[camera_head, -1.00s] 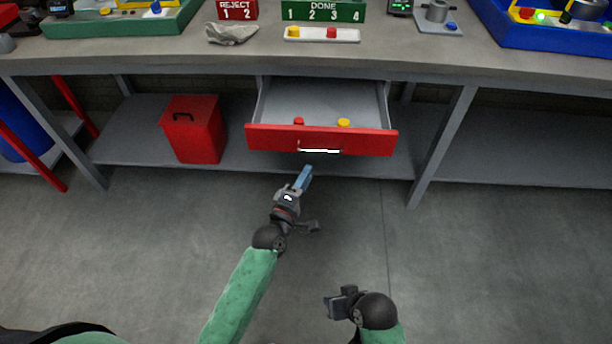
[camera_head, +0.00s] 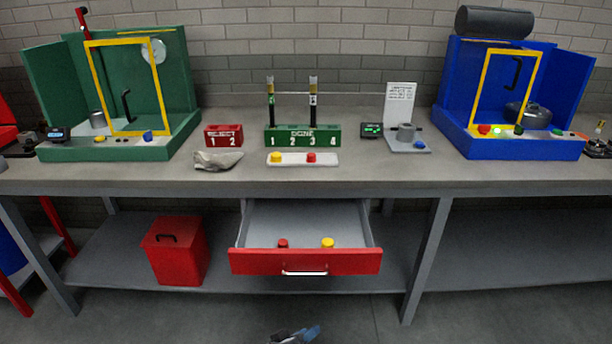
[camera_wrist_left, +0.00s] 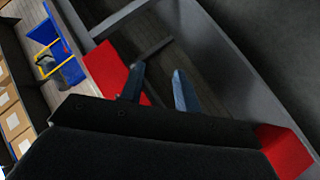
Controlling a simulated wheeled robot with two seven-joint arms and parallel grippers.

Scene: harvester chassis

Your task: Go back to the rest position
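My left gripper (camera_head: 296,334) shows only at the bottom edge of the head view, below the drawer and apart from it. In the left wrist view its two blue fingers (camera_wrist_left: 158,90) stand apart with nothing between them. The red-fronted drawer (camera_head: 305,262) under the bench is pulled open. It holds a red piece (camera_head: 283,243) and a yellow piece (camera_head: 327,242). My right gripper is outside the head view.
The grey bench (camera_head: 350,178) carries a green booth (camera_head: 120,150), a blue booth (camera_head: 510,148), a red REJECT rack (camera_head: 223,136) and a green DONE rack (camera_head: 302,136). A red bin (camera_head: 178,265) stands on the lower shelf. The floor in front shows clear.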

